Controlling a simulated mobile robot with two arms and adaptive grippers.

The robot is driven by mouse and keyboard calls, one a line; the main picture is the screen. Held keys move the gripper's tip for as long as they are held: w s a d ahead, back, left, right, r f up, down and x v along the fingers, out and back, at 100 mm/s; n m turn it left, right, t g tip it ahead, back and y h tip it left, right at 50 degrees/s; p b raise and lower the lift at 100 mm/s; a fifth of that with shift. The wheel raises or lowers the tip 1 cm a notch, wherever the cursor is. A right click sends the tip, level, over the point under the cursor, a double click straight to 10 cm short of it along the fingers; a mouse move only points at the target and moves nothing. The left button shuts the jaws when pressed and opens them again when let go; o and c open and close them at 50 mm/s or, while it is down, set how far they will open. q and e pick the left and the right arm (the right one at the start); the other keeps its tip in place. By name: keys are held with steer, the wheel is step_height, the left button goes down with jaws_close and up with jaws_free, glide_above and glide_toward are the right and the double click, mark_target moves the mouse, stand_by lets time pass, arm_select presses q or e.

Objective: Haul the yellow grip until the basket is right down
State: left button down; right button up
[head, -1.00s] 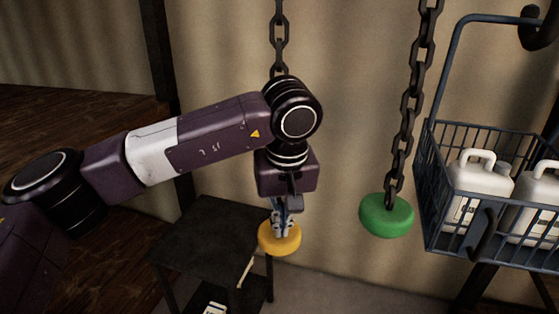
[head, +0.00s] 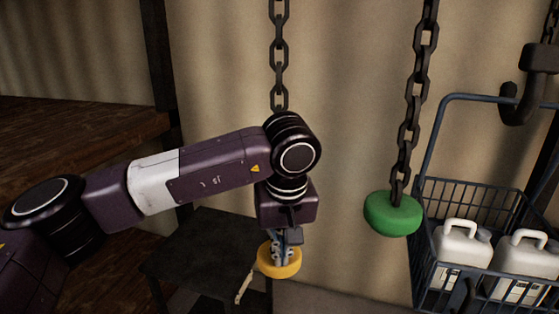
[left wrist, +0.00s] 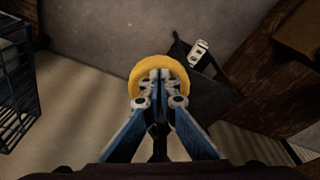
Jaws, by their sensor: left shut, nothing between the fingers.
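The yellow grip (head: 279,270) is a thick round piece low in the middle of the head view, under a dark chain (head: 279,60) that runs up behind my arm. My left gripper (head: 281,254) points down, its fingertips at the top of the yellow grip. The left wrist view shows the fingers (left wrist: 160,84) shut together over the yellow grip (left wrist: 148,64), with nothing seen between them. The blue-grey wire basket (head: 424,262) hangs at the right with white jugs in it; its bottom is cut off by the picture edge. My right gripper is not seen.
A green grip (head: 392,214) hangs on another chain (head: 411,110) between my arm and the basket. A dark hook (head: 514,105) is by the basket's handle. A dark small table (head: 195,255) stands below my forearm. Wooden planks (head: 70,130) are at left.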

mark_target(281, 269)
arm_select(q)
steer(key=shift+s+b+x, duration=0.2)
steer(key=shift+b+x, duration=0.5)
steer(key=shift+x, duration=0.35)
steer(key=shift+s+b+x, duration=0.25)
steer(key=shift+b+x, duration=0.4)
steer(key=shift+x, duration=0.35)
steer(key=w+p+v, duration=0.2)
steer(key=p+v, duration=0.5)
steer(key=v, duration=0.4)
steer(key=shift+w+r+p, duration=0.2)
steer(key=shift+r+p, duration=0.2)
steer(key=shift+r, duration=0.3)
steer(key=shift+a+f, duration=0.1)
steer(key=shift+s+b+x, duration=0.2)
steer(key=shift+b+x, duration=0.6)
steer(key=shift+x, duration=0.25)
steer(key=shift+s+b+x, duration=0.25)
steer(key=shift+b+x, duration=0.5)
steer(key=shift+x, duration=0.3)
steer(key=shift+s+b+x, duration=0.2)
steer(key=shift+b+x, duration=0.6)
steer(key=shift+x, duration=0.25)
steer(key=w+p+v, duration=0.1)
steer(key=p+v, duration=0.3)
steer(key=v, duration=0.2)
steer(key=shift+r, duration=0.25)
steer(key=shift+w, duration=0.15)
